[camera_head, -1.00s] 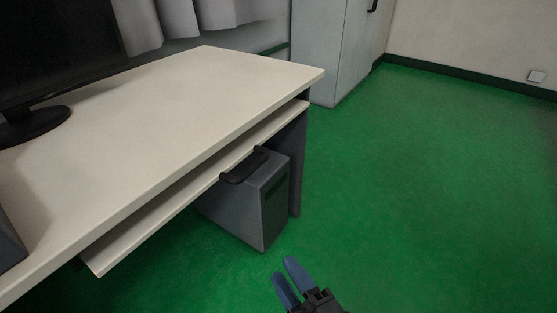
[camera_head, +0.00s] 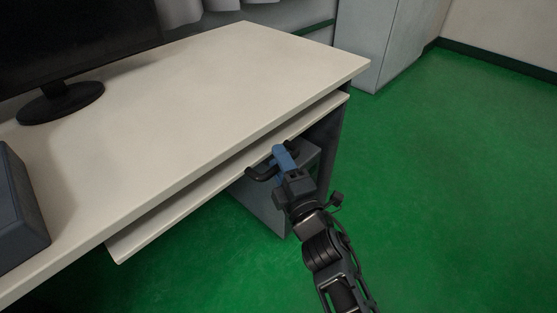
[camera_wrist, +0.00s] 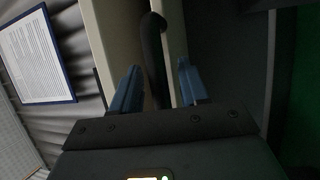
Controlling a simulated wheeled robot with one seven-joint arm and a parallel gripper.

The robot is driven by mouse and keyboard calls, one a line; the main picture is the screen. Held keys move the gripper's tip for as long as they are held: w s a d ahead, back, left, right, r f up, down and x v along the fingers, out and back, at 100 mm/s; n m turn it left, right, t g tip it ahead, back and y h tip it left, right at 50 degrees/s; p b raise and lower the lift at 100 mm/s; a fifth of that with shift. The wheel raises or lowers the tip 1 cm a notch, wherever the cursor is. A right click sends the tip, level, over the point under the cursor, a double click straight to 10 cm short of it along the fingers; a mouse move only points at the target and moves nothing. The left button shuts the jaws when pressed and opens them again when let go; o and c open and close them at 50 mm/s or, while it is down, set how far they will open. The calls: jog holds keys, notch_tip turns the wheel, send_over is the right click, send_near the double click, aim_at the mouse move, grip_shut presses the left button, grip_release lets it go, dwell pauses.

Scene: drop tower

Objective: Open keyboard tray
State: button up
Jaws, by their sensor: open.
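The keyboard tray (camera_head: 205,188) is a thin pale board under the desk top, with its front edge sticking out a little past the desk edge. Its black bar handle (camera_head: 262,174) is on the front edge toward the right. My gripper (camera_head: 284,156) with blue fingers is at the handle. In the wrist view the handle (camera_wrist: 152,45) runs between the two blue fingers (camera_wrist: 157,88), which stand apart on either side of it. Part of the handle is hidden behind my fingers in the head view.
The pale desk top (camera_head: 220,90) lies above the tray, with a black monitor (camera_head: 75,40) and a dark box (camera_head: 20,215) on it. A grey computer case (camera_head: 262,208) stands under the desk. Green floor (camera_head: 450,200) is clear to the right. A grey cabinet (camera_head: 385,40) stands behind.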

jog(key=shift+w+a+r, duration=0.1)
jog(key=shift+w+a, duration=0.2)
jog(key=shift+w, duration=0.25)
jog(key=shift+r, duration=0.15)
grip_shut()
